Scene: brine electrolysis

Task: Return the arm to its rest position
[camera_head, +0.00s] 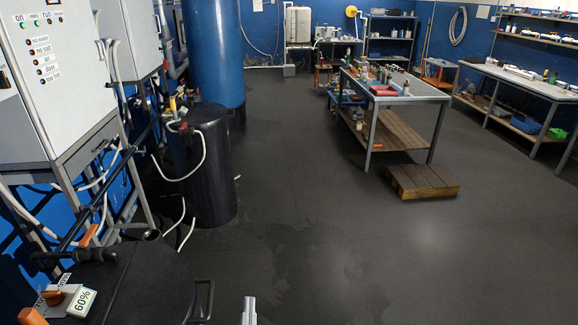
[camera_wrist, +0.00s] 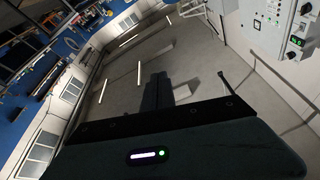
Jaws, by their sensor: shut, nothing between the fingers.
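My gripper (camera_wrist: 158,80) shows in the wrist view as dark fingers beyond a wide dark body with a small lit strip. The fingers are together, with nothing held between them. The wrist view is strongly tilted. A narrow light-grey piece (camera_head: 249,312) stands up at the bottom edge of the head view; I cannot tell whether it is part of my arm. The rest of the arm is not clearly visible.
White control cabinets (camera_head: 75,80) and hoses line the left, beside a black tank (camera_head: 208,165) and a blue column (camera_head: 212,60). A workbench (camera_head: 410,92) and wooden step (camera_head: 423,181) stand right of centre. The grey floor (camera_head: 330,240) between is clear. The wrist view shows a control box (camera_wrist: 297,35).

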